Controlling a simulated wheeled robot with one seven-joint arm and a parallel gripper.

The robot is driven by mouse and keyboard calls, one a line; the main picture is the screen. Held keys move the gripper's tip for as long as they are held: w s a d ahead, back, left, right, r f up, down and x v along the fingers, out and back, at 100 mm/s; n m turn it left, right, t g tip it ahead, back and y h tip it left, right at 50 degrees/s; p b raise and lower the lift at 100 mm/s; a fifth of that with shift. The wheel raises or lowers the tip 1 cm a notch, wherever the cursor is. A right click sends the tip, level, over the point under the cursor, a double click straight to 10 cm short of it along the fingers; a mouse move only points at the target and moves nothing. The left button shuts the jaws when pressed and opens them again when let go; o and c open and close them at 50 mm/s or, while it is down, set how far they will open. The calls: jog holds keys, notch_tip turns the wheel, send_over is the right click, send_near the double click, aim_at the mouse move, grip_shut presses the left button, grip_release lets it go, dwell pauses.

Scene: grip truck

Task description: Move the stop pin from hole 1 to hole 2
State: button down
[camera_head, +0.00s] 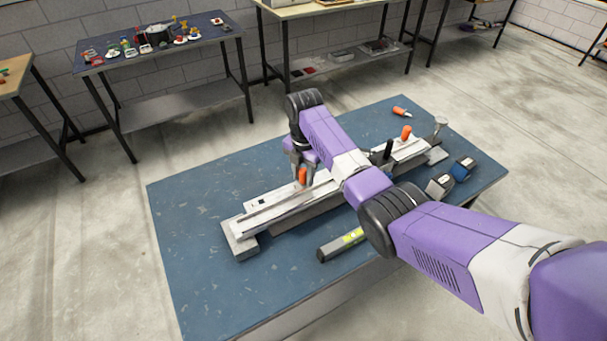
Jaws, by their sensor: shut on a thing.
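A long pale metal rail fixture (262,214) lies diagonally across the blue table. My gripper (301,168) is over the left half of the rail, pointing down. It is shut on an orange pin (302,177), which I take to be the stop pin. My arm crosses in front and hides part of the rail. I cannot tell whether the pin's lower end is in a hole. Holes 1 and 2 are too small or hidden to tell. A second orange-topped piece (406,132) stands upright near the rail's right end.
On the blue table (190,235) are a spirit level (341,244), a black upright knob (388,149), two small dark boxes (440,185) (463,169) and an orange-handled tool (401,112). A metal post (440,124) stands by the rail's right end. The table's left side is clear.

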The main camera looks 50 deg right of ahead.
jog(key=c, duration=0.9)
grip_release()
notch_tip(320, 180, up, 8)
jog(key=shift+f+b, duration=0.1)
jog(key=shift+b, duration=0.35)
